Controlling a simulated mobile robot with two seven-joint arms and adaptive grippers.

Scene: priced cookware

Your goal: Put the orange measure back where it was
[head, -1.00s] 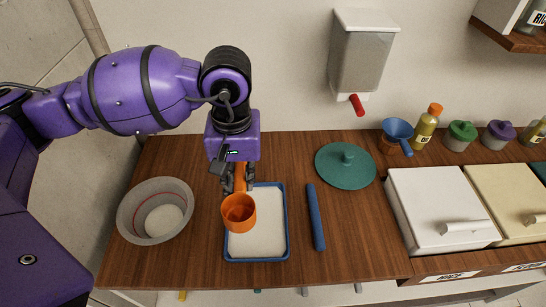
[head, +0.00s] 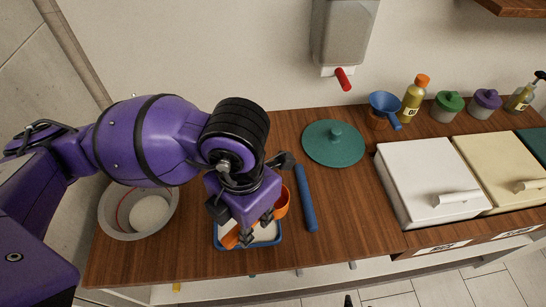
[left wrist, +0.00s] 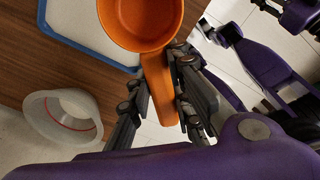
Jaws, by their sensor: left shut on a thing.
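The orange measure has a round cup (head: 282,203) and a flat handle (left wrist: 160,95). My left gripper (head: 246,236) is shut on the handle, with a finger on each side of it in the left wrist view. The measure is held above the right part of the blue-rimmed tray (head: 277,240) of white contents, and the gripper and wrist hide much of both. In the left wrist view the cup (left wrist: 140,22) overlaps the tray's edge. Purple and black parts of my other arm show at the upper right there; its finger state is unclear.
A grey bowl (head: 112,222) stands left of the tray, partly behind my arm. A blue rod (head: 306,198) lies just right of the tray. A teal lid (head: 334,146), a blue funnel (head: 383,103) and a white bin (head: 425,180) are farther right. A dispenser (head: 345,30) hangs above.

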